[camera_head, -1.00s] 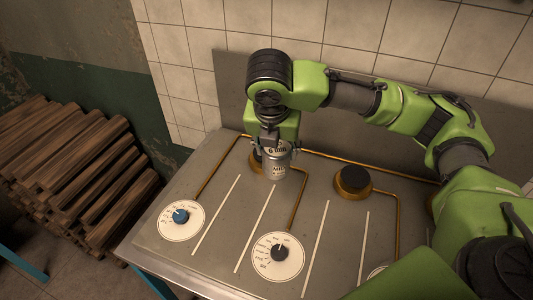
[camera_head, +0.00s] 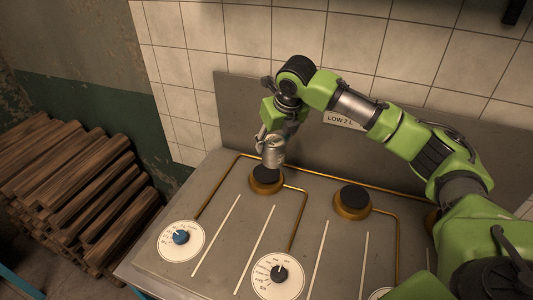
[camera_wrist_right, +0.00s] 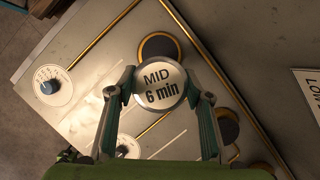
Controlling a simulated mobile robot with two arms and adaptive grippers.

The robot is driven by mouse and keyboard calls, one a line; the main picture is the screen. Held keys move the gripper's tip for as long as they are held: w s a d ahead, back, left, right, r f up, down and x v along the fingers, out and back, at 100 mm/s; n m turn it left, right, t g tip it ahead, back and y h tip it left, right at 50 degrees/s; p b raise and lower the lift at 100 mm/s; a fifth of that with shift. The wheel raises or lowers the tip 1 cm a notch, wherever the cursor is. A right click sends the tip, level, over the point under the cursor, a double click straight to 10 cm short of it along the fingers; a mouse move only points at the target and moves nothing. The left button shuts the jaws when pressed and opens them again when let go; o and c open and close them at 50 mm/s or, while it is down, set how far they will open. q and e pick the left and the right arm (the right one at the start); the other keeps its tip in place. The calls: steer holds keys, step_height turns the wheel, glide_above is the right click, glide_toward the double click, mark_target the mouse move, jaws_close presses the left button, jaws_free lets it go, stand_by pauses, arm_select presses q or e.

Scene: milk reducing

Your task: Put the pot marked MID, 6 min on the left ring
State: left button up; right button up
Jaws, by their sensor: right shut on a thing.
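The pot (camera_head: 273,150) is a small metal cylinder. Its lid, marked MID, 6 min, shows in the right wrist view (camera_wrist_right: 160,86). My right gripper (camera_head: 270,137) is shut on it, with one finger on each side of the lid in the right wrist view. The left ring (camera_head: 267,180), brass with a black top, is just below the pot in the head view. The pot looks raised, with a small gap showing above the ring. In the right wrist view the lid overlaps the edge of a dark ring (camera_wrist_right: 160,46). My left gripper is not in view.
A second ring (camera_head: 352,202) stands to the right, and another at the far right is mostly hidden by my arm. A blue-knobbed dial (camera_head: 181,238) and a black-knobbed dial (camera_head: 279,275) lie in front. A LOW 2 L sign (camera_head: 341,119) is on the back panel.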

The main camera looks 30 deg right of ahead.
steer(key=x, duration=0.3)
steer(key=w+p+x, duration=0.1)
steer(key=x, duration=0.2)
steer(key=p+x, duration=0.1)
steer(key=x, duration=0.2)
steer(key=shift+w+d, duration=0.1)
steer(key=shift+w, duration=0.15)
steer(key=shift+f, duration=0.3)
steer(key=o, duration=1.3)
steer(key=b+v, duration=0.1)
steer(key=v, duration=1.1)
steer(key=shift+s, duration=0.1)
